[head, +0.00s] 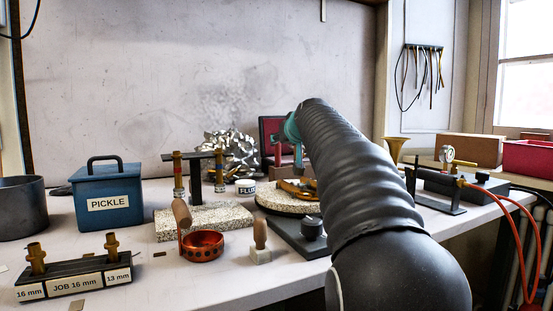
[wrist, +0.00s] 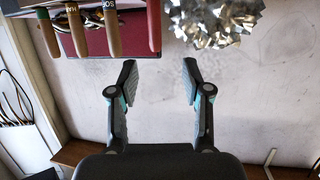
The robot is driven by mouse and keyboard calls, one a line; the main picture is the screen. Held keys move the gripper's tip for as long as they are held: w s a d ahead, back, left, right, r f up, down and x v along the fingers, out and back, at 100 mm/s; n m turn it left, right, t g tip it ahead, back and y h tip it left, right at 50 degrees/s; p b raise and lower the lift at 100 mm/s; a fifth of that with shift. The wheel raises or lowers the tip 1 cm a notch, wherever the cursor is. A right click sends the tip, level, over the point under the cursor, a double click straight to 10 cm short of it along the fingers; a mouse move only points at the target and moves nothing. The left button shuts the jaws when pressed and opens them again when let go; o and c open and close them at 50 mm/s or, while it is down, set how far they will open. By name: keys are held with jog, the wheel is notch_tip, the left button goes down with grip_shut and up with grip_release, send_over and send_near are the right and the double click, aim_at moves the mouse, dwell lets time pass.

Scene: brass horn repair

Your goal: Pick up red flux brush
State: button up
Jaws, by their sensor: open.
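I cannot tell for certain which thing is the red flux brush. In the head view, a dark T-shaped stand (head: 196,178) holds an upright tan rod with red bands (head: 178,176) on its left and another banded rod (head: 220,166) on its right. A white jar labelled FLUX (head: 246,187) stands right of them. My gripper (wrist: 160,78) is open and empty in the wrist view, with bare wall between its fingers.
The wrist view shows several wooden-handled tools (wrist: 77,30) by the red case (wrist: 140,28), and crumpled metal shavings (wrist: 215,18). A blue PICKLE box (head: 108,190), red strainer cup (head: 203,246) and labelled job block (head: 75,279) stand on the bench. A torch (head: 462,182) is at right.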

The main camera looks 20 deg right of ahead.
aim_at(279, 146)
jog(key=x, duration=0.4)
jog(key=shift+w, duration=0.1)
jog(key=shift+d+p+x, duration=0.2)
jog(key=shift+p+x, duration=0.15)
jog(key=shift+x, duration=0.8)
jog(key=shift+d+p+x, duration=0.25)
jog(key=shift+p+x, duration=0.1)
jog(key=shift+x, duration=0.75)
jog(key=shift+w+d+f, duration=0.1)
jog(key=shift+w+f, duration=0.2)
jog(key=shift+w, duration=0.3)
grip_shut()
